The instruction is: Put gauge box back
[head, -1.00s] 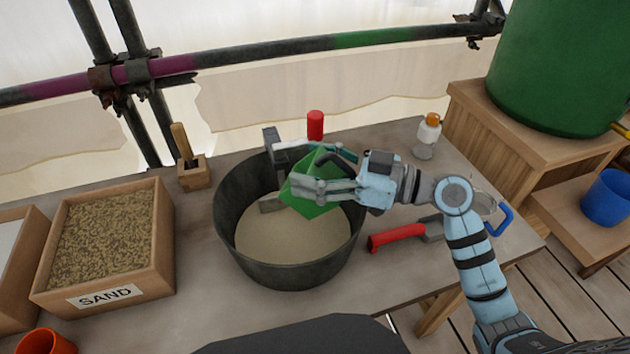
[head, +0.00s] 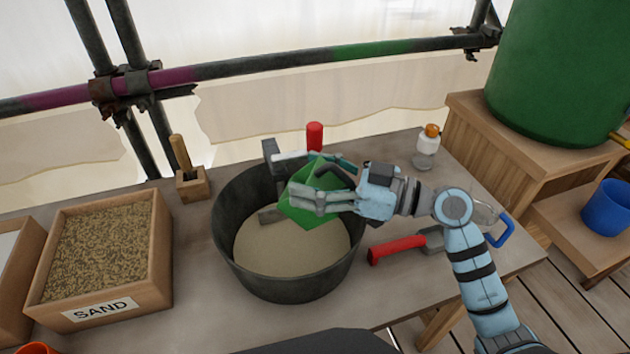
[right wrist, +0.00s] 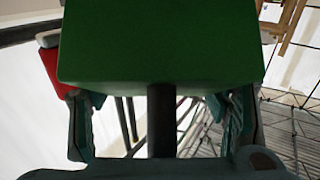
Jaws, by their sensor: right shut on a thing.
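The green gauge box (head: 304,174) is held tilted above the big dark bucket (head: 286,285). My right gripper (head: 297,181) is shut on it, with its fingers in front of and behind the box. In the right wrist view the green box (right wrist: 160,45) fills the upper middle, and a dark handle-like bar (right wrist: 161,120) runs down from it between the fingers. My left gripper is not in view.
The bucket holds pale powder. A box labelled SAND (head: 103,308) stands left. A red-handled tool (head: 397,249) lies right of the bucket. A small bottle (head: 428,148), a red cylinder (head: 314,135) and a wooden block with a handle (head: 192,183) stand behind.

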